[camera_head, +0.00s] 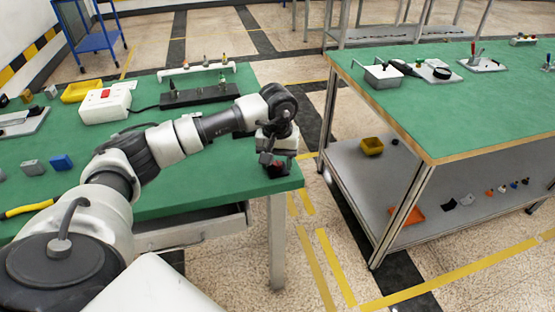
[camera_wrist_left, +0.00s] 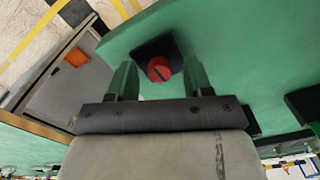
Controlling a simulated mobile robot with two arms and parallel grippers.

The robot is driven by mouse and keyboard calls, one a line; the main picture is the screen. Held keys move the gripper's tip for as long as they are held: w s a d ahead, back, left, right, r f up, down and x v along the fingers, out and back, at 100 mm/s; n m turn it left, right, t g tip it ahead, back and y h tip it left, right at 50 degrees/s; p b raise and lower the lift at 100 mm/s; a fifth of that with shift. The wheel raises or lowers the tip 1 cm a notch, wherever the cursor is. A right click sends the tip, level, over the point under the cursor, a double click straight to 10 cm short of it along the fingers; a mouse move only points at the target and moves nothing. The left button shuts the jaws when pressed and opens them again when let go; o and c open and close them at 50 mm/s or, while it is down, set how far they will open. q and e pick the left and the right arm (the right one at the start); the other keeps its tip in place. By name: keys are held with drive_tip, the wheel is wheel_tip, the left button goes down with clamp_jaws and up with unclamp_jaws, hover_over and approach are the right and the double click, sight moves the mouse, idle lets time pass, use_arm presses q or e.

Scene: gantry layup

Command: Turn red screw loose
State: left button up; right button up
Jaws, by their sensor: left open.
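The red screw (camera_wrist_left: 160,68) has a round slotted head and sits on a small black block (camera_wrist_left: 152,50) at the green table's edge. My left gripper (camera_head: 272,158) is above the front right corner of the table in the head view and mostly hides the screw and block there. In the left wrist view the left gripper (camera_wrist_left: 160,80) is open, with one finger on each side of the screw and a gap to both. I cannot tell whether the fingertips are down at the screw's height. My right gripper is not in view.
The green table (camera_head: 225,180) holds a white box with a red switch (camera_head: 107,103), a yellow tray (camera_head: 82,91), a black rack (camera_head: 200,95) and a blue block (camera_head: 62,162). A second green table (camera_head: 460,110) stands right, across an open aisle.

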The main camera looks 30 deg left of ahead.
use_arm(q)
drive_tip(key=c, duration=0.9)
drive_tip(key=shift+c, duration=0.2)
